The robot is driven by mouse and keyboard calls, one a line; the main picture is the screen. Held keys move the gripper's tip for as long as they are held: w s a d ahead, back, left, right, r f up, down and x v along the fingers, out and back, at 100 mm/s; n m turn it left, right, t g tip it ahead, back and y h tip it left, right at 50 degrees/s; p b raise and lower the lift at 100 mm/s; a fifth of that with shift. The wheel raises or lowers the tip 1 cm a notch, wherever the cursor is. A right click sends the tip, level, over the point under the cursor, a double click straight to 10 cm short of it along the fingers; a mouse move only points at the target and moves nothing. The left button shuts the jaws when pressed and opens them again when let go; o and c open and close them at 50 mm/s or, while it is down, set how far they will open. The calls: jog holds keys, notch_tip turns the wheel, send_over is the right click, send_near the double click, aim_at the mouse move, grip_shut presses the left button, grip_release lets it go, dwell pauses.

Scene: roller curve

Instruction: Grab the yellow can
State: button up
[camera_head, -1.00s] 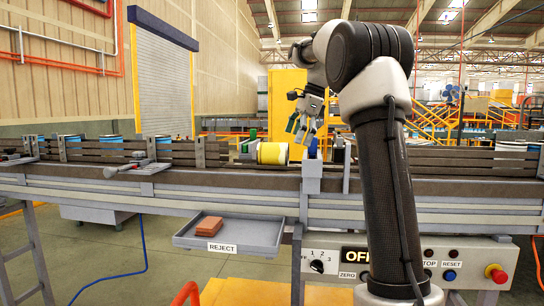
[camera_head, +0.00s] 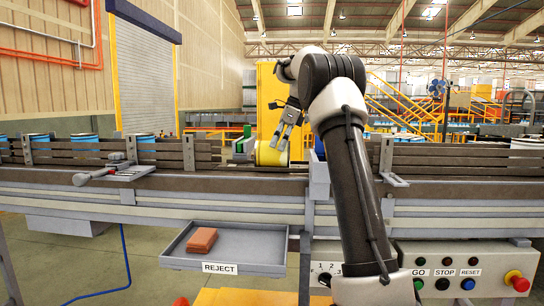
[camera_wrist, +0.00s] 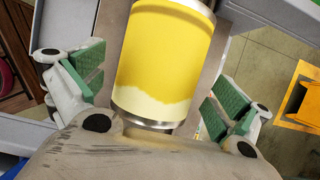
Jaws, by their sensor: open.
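The yellow can (camera_head: 268,154) lies on its side on the conveyor, behind the front rail, in the head view. In the wrist view the can (camera_wrist: 165,55) fills the upper middle, yellow with a paler band and metal rims. My gripper (camera_head: 284,136) reaches down over the can from above and hides part of it. In the wrist view its green-padded fingers are spread wide, one on each side of the can. Gaps show between the pads and the can, so it is not gripped.
A grey REJECT tray (camera_head: 256,256) with an orange-brown block (camera_head: 202,240) hangs below the conveyor. Blue-banded cans (camera_head: 84,143) stand behind the left rails. A grey post (camera_head: 319,178) rises right of the can. The control panel (camera_head: 448,262) is at lower right.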

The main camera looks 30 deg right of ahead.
aim_at(274, 154)
jog(key=shift+x, duration=1.95)
jog(key=c, duration=1)
